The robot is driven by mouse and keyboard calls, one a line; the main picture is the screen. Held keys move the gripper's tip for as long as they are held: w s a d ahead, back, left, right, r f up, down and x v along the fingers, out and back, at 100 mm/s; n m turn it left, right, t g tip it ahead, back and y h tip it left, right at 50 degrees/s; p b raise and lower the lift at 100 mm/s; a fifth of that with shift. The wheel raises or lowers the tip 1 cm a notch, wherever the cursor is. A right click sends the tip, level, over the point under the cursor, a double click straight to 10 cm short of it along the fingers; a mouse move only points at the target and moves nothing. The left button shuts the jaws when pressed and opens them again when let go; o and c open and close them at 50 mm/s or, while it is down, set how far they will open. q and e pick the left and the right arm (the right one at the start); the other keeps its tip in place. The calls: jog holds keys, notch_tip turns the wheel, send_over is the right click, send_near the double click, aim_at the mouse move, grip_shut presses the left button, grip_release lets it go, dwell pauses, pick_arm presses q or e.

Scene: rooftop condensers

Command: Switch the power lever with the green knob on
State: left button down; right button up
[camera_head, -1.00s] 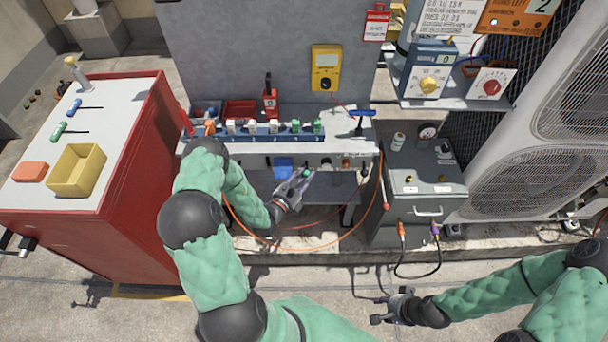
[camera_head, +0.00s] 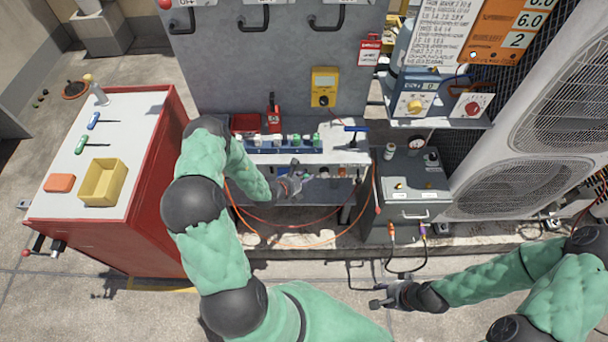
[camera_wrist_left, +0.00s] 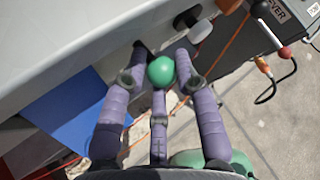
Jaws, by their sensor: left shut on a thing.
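The green knob (camera_wrist_left: 161,71) shows in the left wrist view as a round ball between the fingers of my left gripper (camera_wrist_left: 160,75). The gripper is shut on it, at the front of a grey-white bench edge. In the head view my left gripper (camera_head: 290,182) is under the front edge of the workbench; its fingers hide the knob there. The lever's shaft is mostly hidden, so its position is unclear. My right gripper (camera_head: 382,297) is open and empty, low over the floor at the right.
A white knob (camera_wrist_left: 201,31) stands close to the right of the gripper. A blue panel (camera_wrist_left: 68,118) is at its left. A grey box (camera_head: 400,205) with a red-knobbed lever (camera_wrist_left: 285,52) and cables stands right of the bench. A red tool cabinet (camera_head: 165,150) is at the left.

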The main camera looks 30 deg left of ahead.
pick_arm(q)
jog(key=shift+d+r+n+g+h+p, duration=0.2)
jog(key=shift+r+n+g+h+p, duration=0.15)
jog(key=shift+g+p, duration=0.55)
jog(key=shift+f, duration=0.1)
jog(key=c, duration=1)
grip_release()
jog(key=shift+w, duration=0.1)
jog(key=shift+a, duration=0.1)
